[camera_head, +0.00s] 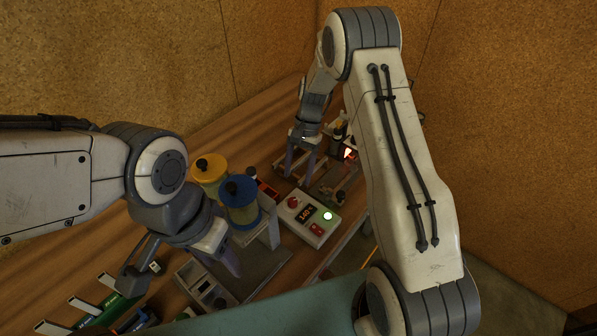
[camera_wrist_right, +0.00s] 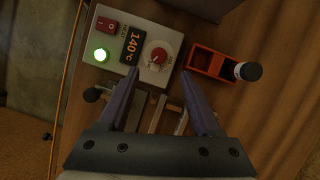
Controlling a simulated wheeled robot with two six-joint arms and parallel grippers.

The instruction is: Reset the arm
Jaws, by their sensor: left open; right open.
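My right arm reaches in from the right in the head view. Its gripper (camera_head: 305,160) points down over the far part of the bench, fingers apart. In the right wrist view the fingers of this gripper (camera_wrist_right: 163,88) are spread with nothing between them, in front of the control box (camera_wrist_right: 130,45). My left arm comes in from the left.
The control box (camera_head: 308,219) reads 140°C with a lit green button. An orange-red tray (camera_wrist_right: 210,62) and black-capped vial (camera_wrist_right: 248,71) are beside it.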

